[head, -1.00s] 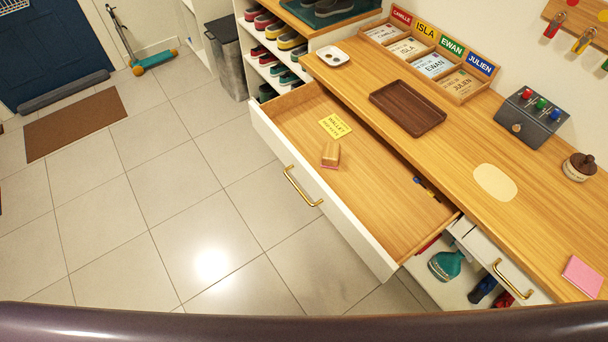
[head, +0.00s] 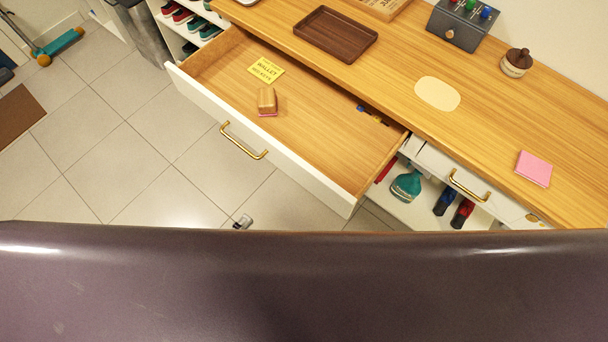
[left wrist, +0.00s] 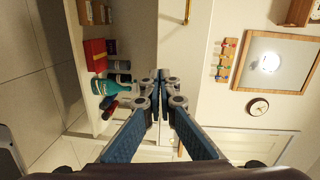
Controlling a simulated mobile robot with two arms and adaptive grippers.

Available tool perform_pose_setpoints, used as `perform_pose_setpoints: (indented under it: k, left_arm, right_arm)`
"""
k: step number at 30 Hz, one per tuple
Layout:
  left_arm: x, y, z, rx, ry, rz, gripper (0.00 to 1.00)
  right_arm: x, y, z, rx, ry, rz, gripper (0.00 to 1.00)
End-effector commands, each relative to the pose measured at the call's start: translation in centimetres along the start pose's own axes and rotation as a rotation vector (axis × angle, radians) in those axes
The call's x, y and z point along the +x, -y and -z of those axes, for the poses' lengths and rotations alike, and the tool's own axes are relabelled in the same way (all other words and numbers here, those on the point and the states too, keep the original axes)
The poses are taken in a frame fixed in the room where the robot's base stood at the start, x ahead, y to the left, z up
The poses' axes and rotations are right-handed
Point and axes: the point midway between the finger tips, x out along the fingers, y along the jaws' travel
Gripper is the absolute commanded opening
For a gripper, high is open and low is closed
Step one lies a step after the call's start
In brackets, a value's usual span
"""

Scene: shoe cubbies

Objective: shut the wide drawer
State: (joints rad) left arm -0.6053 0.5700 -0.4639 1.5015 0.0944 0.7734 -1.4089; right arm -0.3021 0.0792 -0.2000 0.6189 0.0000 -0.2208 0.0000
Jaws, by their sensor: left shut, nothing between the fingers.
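The wide drawer (head: 205,103) stands pulled well out from under the wooden counter in the head view. Its white front has a brass handle (head: 243,142). Inside lie a yellow wallet label (head: 266,70), a small wooden block with a pink underside (head: 267,101) and small items near the right end. My left gripper's tip (head: 242,221) just shows above my dark body, in front of the drawer and apart from its handle. In the left wrist view my left gripper (left wrist: 161,76) is shut and empty. My right gripper is not in view.
A narrower drawer with a brass handle (head: 468,186) is right of the wide one. A teal bottle (head: 406,185) stands on the shelf below. The counter holds a brown tray (head: 336,33) and pink notes (head: 533,168). Tiled floor (head: 150,160) left of the drawer is clear.

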Motion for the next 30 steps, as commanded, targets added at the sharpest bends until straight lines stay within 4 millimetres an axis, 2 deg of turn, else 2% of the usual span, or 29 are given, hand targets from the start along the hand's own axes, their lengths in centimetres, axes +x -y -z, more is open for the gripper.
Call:
perform_pose_setpoints:
  k: [1, 3, 8, 21, 27, 30]
  left_arm:
    - [-0.2, 1.2, 0.7, 0.035, -0.021, 0.035, 0.0]
    - [-0.1, 2.4, 1.3, 0.069, -0.035, 0.069, 0.0]
    - [1.0, 3.1, 1.6, 0.085, -0.04, 0.088, 0.0]
    - [9.9, 3.7, 1.8, 0.082, -0.039, 0.089, 0.0]
    - [12.7, 3.9, 2.0, 0.082, -0.039, 0.085, 0.0]
    - [13.4, 4.0, 2.0, 0.082, -0.038, 0.084, 0.0]
  right_arm:
    - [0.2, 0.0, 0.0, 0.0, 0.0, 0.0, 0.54]
    - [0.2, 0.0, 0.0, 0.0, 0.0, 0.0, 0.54]
    - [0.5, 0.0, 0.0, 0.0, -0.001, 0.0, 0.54]
    - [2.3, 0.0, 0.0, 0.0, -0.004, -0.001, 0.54]
    - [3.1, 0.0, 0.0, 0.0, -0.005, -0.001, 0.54]
    - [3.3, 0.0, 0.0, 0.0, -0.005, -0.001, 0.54]
